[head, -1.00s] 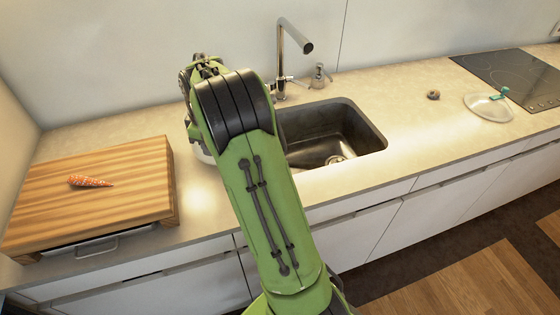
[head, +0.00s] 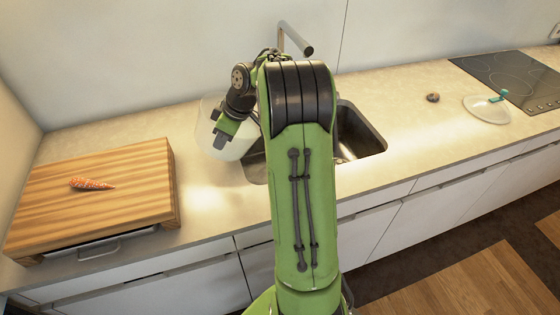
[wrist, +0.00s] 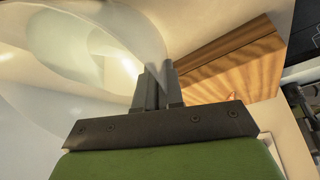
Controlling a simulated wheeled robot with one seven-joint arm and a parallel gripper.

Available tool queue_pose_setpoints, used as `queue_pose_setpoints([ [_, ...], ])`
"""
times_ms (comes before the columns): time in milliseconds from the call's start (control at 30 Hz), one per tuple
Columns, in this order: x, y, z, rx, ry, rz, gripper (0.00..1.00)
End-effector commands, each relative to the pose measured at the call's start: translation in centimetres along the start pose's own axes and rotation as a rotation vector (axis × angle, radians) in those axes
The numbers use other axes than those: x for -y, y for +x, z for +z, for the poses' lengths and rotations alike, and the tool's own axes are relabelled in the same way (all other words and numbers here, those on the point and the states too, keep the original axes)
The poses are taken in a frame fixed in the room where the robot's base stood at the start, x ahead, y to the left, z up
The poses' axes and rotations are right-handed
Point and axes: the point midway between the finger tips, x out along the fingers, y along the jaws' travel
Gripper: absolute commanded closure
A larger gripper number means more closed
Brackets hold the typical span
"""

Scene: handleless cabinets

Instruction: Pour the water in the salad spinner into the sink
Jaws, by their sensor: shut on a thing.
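The salad spinner (head: 222,118) is a translucent whitish bowl. In the head view it is left of my arm, tilted at the left edge of the sink (head: 362,135). My gripper (head: 220,142) is shut on its wall. In the wrist view the jaws (wrist: 158,88) pinch the clear wall of the salad spinner (wrist: 70,50), which fills the upper left. I cannot make out any water in it. My arm hides part of the sink and of the spinner's right side.
A wooden cutting board (head: 100,205) with an orange shell-like item (head: 90,184) lies at the left. The faucet (head: 295,38) stands behind the sink.

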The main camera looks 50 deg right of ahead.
Motion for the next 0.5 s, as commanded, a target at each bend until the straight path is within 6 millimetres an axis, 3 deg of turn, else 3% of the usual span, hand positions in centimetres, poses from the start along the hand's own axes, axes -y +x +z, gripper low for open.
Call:
queue_pose_setpoints([
  [500,-0.4,-0.69,0.65,-0.07,0.006,-0.016,1.0],
])
